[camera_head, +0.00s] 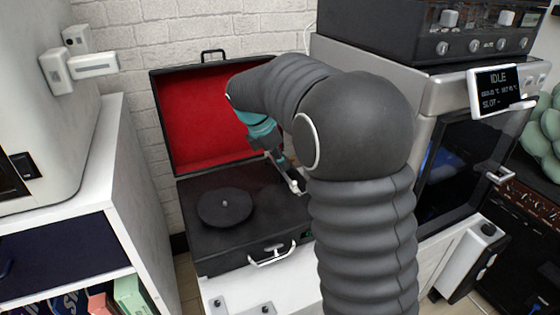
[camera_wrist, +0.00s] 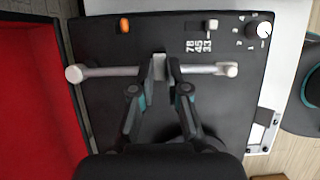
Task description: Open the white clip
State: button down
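The white clip (camera_wrist: 159,66) sits midway along the tonearm (camera_wrist: 110,71) of a black suitcase record player. My gripper (camera_wrist: 160,72) reaches down to it, with one fingertip on each side and its fingers drawn in close to the clip. They appear to touch its sides, though the contact is partly hidden by the fingers. In the head view my gripper (camera_head: 283,165) is over the right part of the record player (camera_head: 215,255), and the clip cannot be made out. The white end of the tonearm (camera_head: 297,185) shows just beyond the fingers.
The red-lined lid (camera_head: 200,120) stands open behind the deck. The round platter (camera_head: 225,207) is left of my gripper. An orange switch (camera_wrist: 125,25), a white slider (camera_wrist: 211,24) and a knob (camera_wrist: 264,30) lie near. A silver machine (camera_head: 440,95) stands close on the right.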

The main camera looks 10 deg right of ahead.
jog(key=shift+d+r+y+p, duration=0.25)
jog(key=shift+r+y+p, duration=0.3)
jog(key=shift+p, duration=0.95)
jog(key=shift+w+d+f+g+y+p, duration=0.15)
jog(key=shift+f+g+y+p, duration=0.15)
jog(key=shift+y+p, duration=0.5)
jog(key=c, duration=1.2)
grip_release()
jog(key=shift+o, duration=0.2)
jog(key=shift+r, duration=0.1)
notch_tip(320, 180, up, 12)
jog(key=a, duration=0.1)
jog(key=shift+s+a, duration=0.2)
jog(key=shift+a, duration=0.05)
